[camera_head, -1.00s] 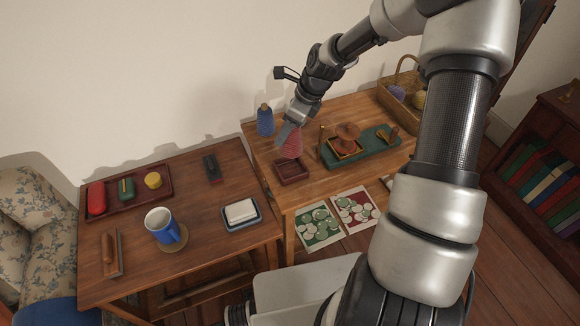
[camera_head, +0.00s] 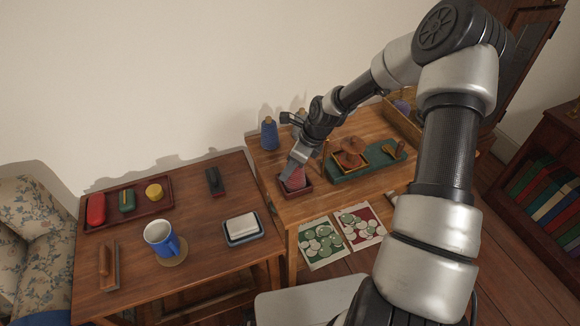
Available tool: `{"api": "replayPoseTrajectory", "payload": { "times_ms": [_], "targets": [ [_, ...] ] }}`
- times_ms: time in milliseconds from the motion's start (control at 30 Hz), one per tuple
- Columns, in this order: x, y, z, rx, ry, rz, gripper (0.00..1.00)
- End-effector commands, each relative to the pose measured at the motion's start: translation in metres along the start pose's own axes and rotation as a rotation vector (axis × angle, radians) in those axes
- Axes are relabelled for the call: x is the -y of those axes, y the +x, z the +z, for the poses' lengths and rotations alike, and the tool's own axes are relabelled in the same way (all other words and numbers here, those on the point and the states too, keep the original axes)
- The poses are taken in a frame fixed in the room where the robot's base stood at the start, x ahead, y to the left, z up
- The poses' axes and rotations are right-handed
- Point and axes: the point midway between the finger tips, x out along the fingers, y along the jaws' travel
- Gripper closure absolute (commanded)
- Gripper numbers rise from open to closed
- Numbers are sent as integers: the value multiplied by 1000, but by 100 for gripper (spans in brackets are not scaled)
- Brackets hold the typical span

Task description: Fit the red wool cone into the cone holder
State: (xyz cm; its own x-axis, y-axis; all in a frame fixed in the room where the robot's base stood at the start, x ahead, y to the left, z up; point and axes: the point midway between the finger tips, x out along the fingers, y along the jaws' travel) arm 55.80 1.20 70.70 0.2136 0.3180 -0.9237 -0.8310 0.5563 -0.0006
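The red wool cone (camera_head: 296,180) stands low inside the walls of the small dark red square box, which looks like the cone holder (camera_head: 299,194), on the right-hand table. Its lower edge is hidden by the box walls, so I cannot tell if it is fully seated. My gripper (camera_head: 298,163) points down over the cone, with its fingers around the top, and appears shut on it. The fingers hide the cone's upper part.
A green board (camera_head: 345,175) with a wooden winder (camera_head: 350,156) lies close on the right. A basket (camera_head: 402,120) is at the back right. The left table holds a blue mug (camera_head: 160,238) and a white block in a dish (camera_head: 242,228).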

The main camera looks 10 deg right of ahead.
Motion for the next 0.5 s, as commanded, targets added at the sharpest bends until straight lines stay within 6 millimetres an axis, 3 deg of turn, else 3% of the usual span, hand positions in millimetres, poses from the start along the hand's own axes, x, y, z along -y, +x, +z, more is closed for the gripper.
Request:
{"api": "replayPoseTrajectory", "payload": {
  "times_ms": [67,100,167,500],
  "targets": [
    [0,3,-1,0,0,0,85],
    [0,2,-1,0,0,0,50],
    [0,2,-1,0,0,0,40],
    [0,-1,0,0,0,0,38]
  ]
}}
